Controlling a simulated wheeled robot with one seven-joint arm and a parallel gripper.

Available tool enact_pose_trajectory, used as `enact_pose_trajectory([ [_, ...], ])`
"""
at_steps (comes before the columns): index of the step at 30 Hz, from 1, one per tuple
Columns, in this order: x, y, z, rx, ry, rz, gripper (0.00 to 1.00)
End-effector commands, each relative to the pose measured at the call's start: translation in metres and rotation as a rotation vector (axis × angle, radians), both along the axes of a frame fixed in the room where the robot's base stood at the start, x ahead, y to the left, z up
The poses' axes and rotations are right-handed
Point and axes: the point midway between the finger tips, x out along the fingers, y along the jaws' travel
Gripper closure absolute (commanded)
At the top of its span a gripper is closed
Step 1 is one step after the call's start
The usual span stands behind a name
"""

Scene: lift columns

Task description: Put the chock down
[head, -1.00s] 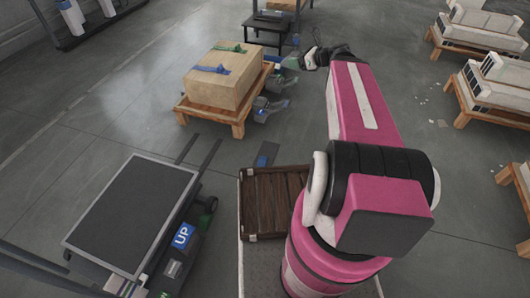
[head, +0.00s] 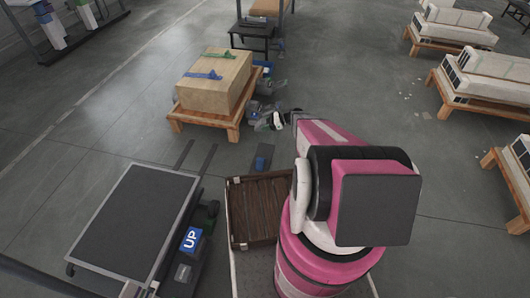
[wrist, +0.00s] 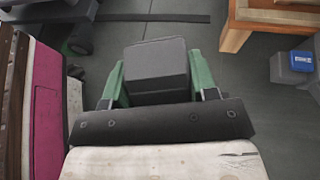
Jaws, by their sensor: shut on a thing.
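My gripper (wrist: 157,82) has green fingers, and in the wrist view they are shut on a dark grey chock (wrist: 157,62). The chock sits between the fingers with its blunt end toward the camera, and its far side is hidden. Dark floor shows around it; its height above the floor cannot be told. In the head view my gripper (head: 276,121) is beside the pallet with the carton, to its right, small and partly hidden by my arm, and the held chock is not clear there.
A strapped carton (head: 213,85) stands on a wooden pallet (head: 205,124). Another grey and blue block (head: 260,163) lies on the floor beyond my brown wooden tray (head: 255,210).

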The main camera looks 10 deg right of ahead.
Motion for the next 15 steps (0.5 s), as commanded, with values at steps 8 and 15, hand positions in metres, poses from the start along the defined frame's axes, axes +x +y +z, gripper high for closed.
enact_pose_trajectory([
  [8,-0.004,0.012,-0.138,0.001,0.003,0.109,0.8],
  [15,-0.013,0.017,-0.181,0.001,-0.001,0.144,0.8],
])
